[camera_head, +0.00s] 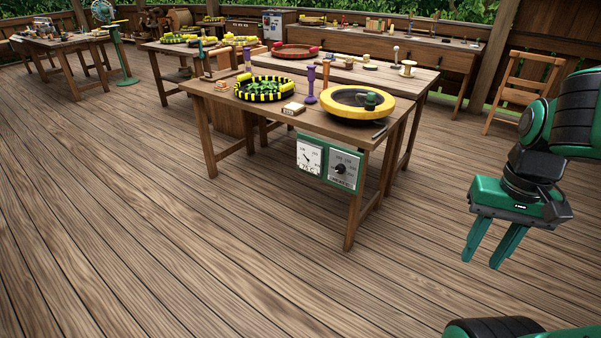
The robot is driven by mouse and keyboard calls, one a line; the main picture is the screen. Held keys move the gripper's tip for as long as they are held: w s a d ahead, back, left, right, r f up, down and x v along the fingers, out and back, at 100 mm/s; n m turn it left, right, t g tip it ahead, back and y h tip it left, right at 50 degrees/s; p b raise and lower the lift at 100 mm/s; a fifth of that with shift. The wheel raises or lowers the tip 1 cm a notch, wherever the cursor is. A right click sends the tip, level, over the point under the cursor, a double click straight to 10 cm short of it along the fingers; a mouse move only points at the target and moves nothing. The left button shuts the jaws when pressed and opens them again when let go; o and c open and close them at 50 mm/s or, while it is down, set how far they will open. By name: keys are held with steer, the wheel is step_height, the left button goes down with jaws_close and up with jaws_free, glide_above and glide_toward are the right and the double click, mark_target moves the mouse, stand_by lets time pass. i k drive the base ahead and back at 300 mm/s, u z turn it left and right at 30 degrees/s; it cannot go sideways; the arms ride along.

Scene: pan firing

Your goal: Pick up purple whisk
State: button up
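The nearest purple one (311,86) has a wide base and stands between the green-filled tray and the yellow pan. My gripper (482,260) is at the right, in the air over the floor, well apart from the table. Its two fingers point down, are spread and hold nothing.
A wooden chair (524,92) stands at the right. The floor in front is clear.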

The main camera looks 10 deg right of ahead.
mark_target(247, 50)
steer(key=i, duration=0.95)
steer(key=z, duration=0.05)
